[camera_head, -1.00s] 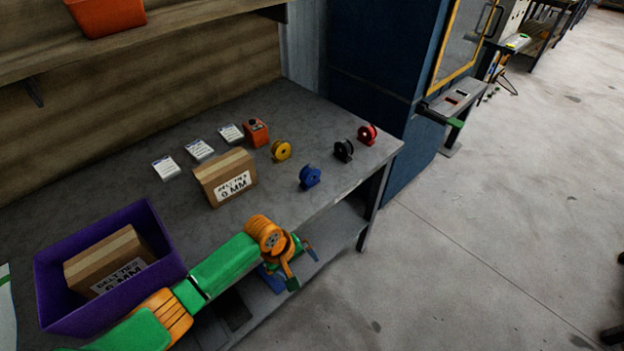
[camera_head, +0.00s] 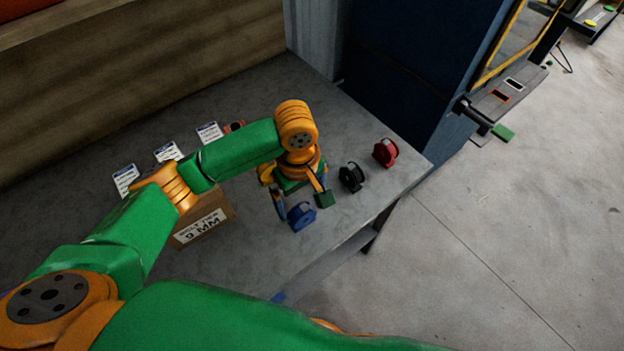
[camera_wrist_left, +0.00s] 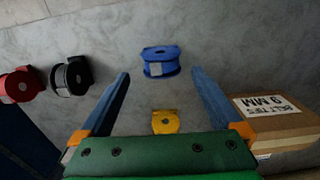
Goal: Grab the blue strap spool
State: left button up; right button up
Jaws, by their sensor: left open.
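The blue strap spool (camera_head: 301,217) stands on the grey table near its front edge. My left gripper (camera_head: 302,202) is above the table right at the blue spool, its open fingers pointing down. In the left wrist view the blue spool (camera_wrist_left: 160,62) lies just beyond the fingertips, centred in the gap between the two blue fingers (camera_wrist_left: 161,78). No contact shows. My right gripper is not in view.
A black spool (camera_head: 351,177) and a red spool (camera_head: 385,152) stand to the right. A yellow spool (camera_wrist_left: 165,122) sits close by in the wrist view. A cardboard box (camera_head: 203,227) stands left, partly behind my arm. White cards (camera_head: 168,152) lie behind.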

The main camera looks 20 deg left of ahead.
aim_at(298, 208)
pick_arm(q)
jog(key=f, duration=0.6)
jog(key=shift+s+a+f, duration=0.1)
jog(key=shift+a+f, duration=0.15)
jog(key=shift+a, duration=0.1)
jog(key=shift+w+f, duration=0.2)
jog(key=shift+r, duration=0.1)
jog(key=c, duration=1.3)
